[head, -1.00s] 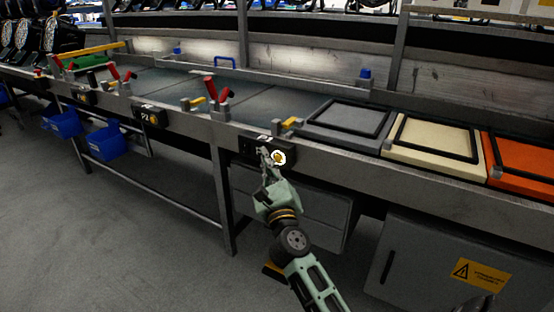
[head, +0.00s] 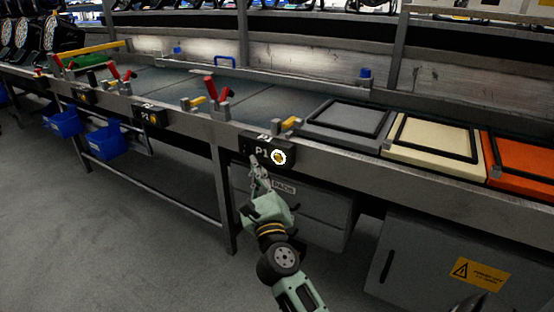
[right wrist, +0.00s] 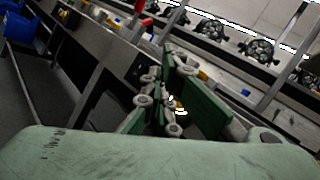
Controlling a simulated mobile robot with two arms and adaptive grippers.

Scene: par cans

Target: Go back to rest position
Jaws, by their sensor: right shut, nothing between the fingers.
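My right gripper (head: 257,166) is in the middle of the head view, just below and left of the lit round button (head: 279,157) on the black P1 box (head: 262,150). It is shut and empty, and it looks apart from the button. In the right wrist view the shut fingers (right wrist: 172,112) show close up, with the glow of the button partly hidden behind them. My left gripper is not in view.
The long grey workbench (head: 330,165) runs across the view, with red-handled clamps (head: 212,95) on it. Grey, cream (head: 440,143) and orange (head: 525,155) panels lie at the right. Blue bins (head: 106,142) hang below at left. Grey cabinets (head: 430,255) stand underneath. The floor at left is clear.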

